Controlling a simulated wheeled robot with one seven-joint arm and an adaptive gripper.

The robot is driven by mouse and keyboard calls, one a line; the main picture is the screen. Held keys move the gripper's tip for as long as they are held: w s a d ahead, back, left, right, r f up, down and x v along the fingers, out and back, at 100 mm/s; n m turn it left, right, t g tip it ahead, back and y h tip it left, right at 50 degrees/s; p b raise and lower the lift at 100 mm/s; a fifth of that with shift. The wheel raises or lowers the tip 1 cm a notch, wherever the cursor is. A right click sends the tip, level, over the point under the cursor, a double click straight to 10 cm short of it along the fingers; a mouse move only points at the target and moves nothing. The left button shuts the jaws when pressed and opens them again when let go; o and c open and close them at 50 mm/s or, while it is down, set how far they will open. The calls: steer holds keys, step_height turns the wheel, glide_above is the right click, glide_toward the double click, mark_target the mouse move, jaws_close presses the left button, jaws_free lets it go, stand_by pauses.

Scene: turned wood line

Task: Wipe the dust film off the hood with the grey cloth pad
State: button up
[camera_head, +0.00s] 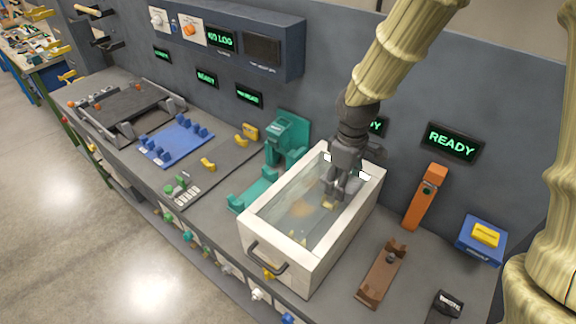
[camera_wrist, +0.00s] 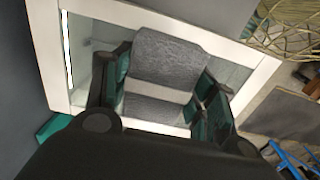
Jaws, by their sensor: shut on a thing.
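The hood (camera_head: 263,228) is a white-framed box with a clear pane on top and a dark handle on its front, right of the middle of the bench. A hazy, brownish patch (camera_head: 300,210) shows on or through the pane; I cannot tell which. My gripper (camera_head: 344,188) is over the far right part of the pane. In the wrist view my gripper (camera_wrist: 165,82) is shut on the grey cloth pad (camera_wrist: 168,58), a fuzzy grey block between its fingers. The white frame (camera_wrist: 110,12) surrounds it there. Whether the pad touches the pane is unclear.
A teal machine (camera_head: 286,140) stands close left of the hood. A brown wooden holder (camera_head: 382,273), an orange upright device (camera_head: 425,196) and a blue box with a yellow top (camera_head: 482,240) are to its right. The wall with a READY display (camera_head: 452,141) is close behind.

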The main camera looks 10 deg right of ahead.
steer(key=shift+a+r, duration=0.1)
steer(key=shift+r, duration=1.05)
